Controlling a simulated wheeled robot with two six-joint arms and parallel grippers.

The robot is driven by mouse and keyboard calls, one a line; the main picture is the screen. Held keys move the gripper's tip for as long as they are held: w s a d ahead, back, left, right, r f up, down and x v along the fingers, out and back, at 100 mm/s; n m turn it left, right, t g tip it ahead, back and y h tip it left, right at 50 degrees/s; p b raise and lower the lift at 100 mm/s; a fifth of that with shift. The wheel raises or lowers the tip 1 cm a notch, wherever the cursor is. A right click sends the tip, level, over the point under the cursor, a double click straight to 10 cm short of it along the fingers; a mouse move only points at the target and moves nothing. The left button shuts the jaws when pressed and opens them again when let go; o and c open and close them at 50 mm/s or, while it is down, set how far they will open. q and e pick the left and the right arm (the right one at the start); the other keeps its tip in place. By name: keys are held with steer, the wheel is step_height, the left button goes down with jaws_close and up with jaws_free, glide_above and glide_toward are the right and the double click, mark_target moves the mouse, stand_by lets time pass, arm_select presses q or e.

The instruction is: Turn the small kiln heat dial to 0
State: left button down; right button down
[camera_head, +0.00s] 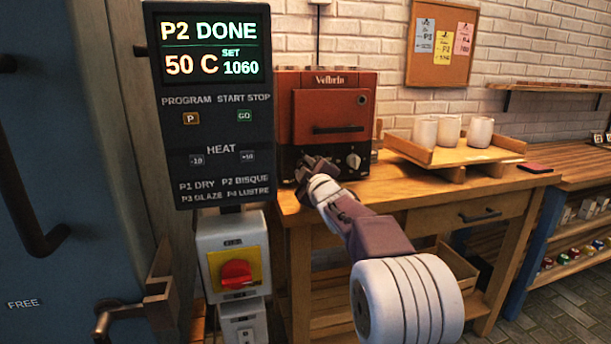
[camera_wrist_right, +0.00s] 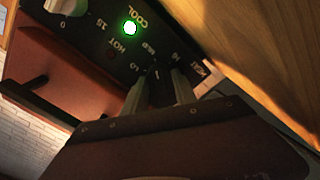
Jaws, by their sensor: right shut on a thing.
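The small kiln (camera_head: 301,105) is a red box with a dark control strip along its lower front, standing on the wooden bench. My right gripper (camera_head: 312,168) is at the left part of that strip. In the right wrist view my gripper (camera_wrist_right: 161,86) is shut on the dark heat dial (camera_wrist_right: 155,76), beside the HEAT label. LO, MED and HI style marks surround the dial, but its exact setting is too dark and hidden to read. A green light (camera_wrist_right: 130,28) glows by COOL. In the head view the gripper covers the heat dial. My left gripper is not in view.
A pale second dial (camera_head: 354,160) is on the right of the strip. A wooden tray (camera_head: 411,150) with white cups (camera_head: 480,132) stands right of the kiln. A control panel (camera_head: 217,140) reading P2 DONE hangs at left, above a red switch (camera_head: 235,274).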

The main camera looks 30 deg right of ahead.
steer(key=n+b, duration=0.1)
steer(key=n, duration=0.1)
steer(key=n+b, duration=0.1)
steer(key=n, duration=0.2)
steer(key=shift+f+n+b, duration=0.2)
steer(key=shift+n+b, duration=0.1)
steer(key=n+b, duration=0.2)
steer(key=n, duration=0.4)
steer(key=shift+f, duration=0.1)
steer(key=n+b, duration=0.1)
steer(key=n, duration=0.5)
steer(key=shift+n, duration=0.3)
steer(key=n+b, duration=0.1)
steer(key=n, duration=0.5)
steer(key=shift+d, duration=0.15)
steer(key=shift+n, duration=0.5)
steer(key=c, duration=1)
jaws_free()
